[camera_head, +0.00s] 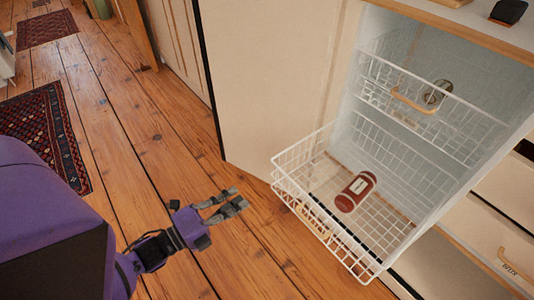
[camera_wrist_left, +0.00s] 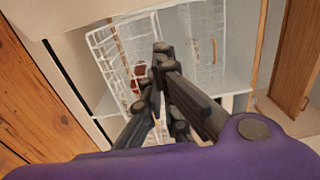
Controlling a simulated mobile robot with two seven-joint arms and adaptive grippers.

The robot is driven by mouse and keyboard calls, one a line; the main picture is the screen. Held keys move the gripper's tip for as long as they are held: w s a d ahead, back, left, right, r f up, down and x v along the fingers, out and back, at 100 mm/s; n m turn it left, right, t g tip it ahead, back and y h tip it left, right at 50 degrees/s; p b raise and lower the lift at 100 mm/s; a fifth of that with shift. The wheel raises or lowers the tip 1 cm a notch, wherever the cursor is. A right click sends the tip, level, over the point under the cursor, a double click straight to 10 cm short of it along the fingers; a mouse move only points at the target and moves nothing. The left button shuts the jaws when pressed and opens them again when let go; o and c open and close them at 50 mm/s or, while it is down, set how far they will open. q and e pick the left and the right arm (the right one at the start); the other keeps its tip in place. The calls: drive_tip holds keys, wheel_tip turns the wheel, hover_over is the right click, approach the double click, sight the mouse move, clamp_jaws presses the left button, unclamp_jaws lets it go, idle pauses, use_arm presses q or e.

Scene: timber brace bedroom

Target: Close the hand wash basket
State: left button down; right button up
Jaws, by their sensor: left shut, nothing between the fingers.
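A white wire basket (camera_head: 283,178) is pulled well out of the lower part of an open cabinet. I take it to be the hand wash basket, though no label on it is readable. A dark red bottle (camera_head: 355,192) lies inside it. Its front, with a wooden handle (camera_head: 316,222), faces down and left. My left gripper (camera_head: 238,198) is shut and empty, to the left of the basket front and apart from it in the head view. In the left wrist view the fingers (camera_wrist_left: 155,78) partly cover the basket (camera_wrist_left: 97,40) and bottle (camera_wrist_left: 138,72). My right gripper is not in view.
An upper wire basket (camera_head: 455,128) with a wooden handle (camera_head: 413,101) sits above, holding a round object (camera_head: 437,92). An open cabinet door (camera_head: 270,75) stands left of the baskets. A drawer front (camera_head: 505,225) is at right. Wooden floor (camera_head: 150,110) is clear left of the door.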

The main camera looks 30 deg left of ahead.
use_arm(q)
approach(282, 171)
drive_tip(key=b+x, duration=0.1)
drive_tip(key=x, duration=0.5)
drive_tip(key=shift+w+d+b, duration=0.1)
drive_tip(key=shift+d+b, duration=0.05)
drive_tip(key=shift+b, duration=0.2)
drive_tip(key=shift+w+d, duration=0.1)
drive_tip(key=shift+w, duration=0.2)
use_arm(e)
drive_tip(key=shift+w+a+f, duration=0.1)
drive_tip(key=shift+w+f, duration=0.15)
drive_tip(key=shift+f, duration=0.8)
use_arm(q)
drive_tip(key=shift+r, duration=0.1)
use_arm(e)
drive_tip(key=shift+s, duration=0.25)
